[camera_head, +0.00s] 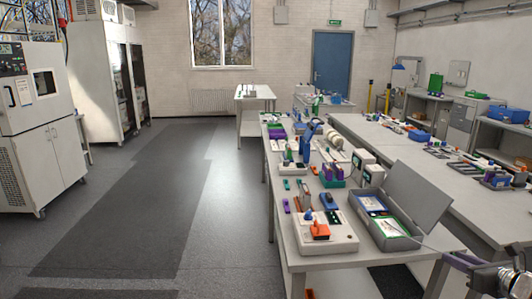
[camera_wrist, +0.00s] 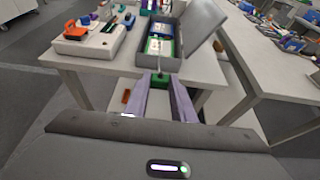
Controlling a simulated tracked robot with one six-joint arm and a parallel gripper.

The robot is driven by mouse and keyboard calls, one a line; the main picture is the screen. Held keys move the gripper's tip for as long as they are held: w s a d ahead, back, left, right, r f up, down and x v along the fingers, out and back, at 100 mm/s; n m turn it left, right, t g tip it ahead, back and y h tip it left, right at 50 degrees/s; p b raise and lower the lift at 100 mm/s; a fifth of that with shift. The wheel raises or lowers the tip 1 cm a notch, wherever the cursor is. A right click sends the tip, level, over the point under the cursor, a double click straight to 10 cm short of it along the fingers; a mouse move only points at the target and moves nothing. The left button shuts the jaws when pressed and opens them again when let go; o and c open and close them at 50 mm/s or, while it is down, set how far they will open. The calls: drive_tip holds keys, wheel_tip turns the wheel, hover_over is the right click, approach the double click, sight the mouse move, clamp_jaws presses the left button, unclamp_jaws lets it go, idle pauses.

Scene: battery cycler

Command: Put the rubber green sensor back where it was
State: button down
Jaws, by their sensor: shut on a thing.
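My gripper (camera_wrist: 160,88) is shut on a small green block, the green sensor (camera_wrist: 160,78), held between the purple fingertips in the wrist view. A thin grey strand or rod runs from near it toward an open grey case (camera_wrist: 131,63). In the head view my gripper (camera_head: 452,262) is at the lower right, beyond the table's right front edge; the sensor cannot be made out there. The case (camera_head: 418,245) stands on the table with its lid raised to the right. Blue-and-white and green-and-white items lie inside. The sensor's former place cannot be told.
A white instrument box (camera_head: 340,238) with an orange part stands left of the case on the table (camera_head: 305,262). Tools, bins and small devices crowd the table behind. A second long table (camera_head: 430,175) runs along the right. The floor (camera_head: 215,230) on the left is clear.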

drive_tip(key=w+a+f+n+g+y, duration=0.1)
drive_tip(key=a+f, duration=0.5)
drive_tip(key=a, duration=0.6)
drive_tip(key=w+a+f+n+g+y, duration=0.1)
drive_tip(key=a+f+n+g+y, duration=0.2)
drive_tip(key=a, duration=1)
drive_tip(key=w+a+f+n+g+y, duration=0.1)
drive_tip(key=a+f+n+y, duration=0.5)
drive_tip(key=a+f, duration=0.5)
drive_tip(key=shift+a+g, duration=0.4)
drive_tip(key=shift+a, duration=0.85)
drive_tip(key=shift+w+f, duration=0.1)
drive_tip(key=m+t+h, duration=0.4)
drive_tip(key=shift+m, duration=0.4)
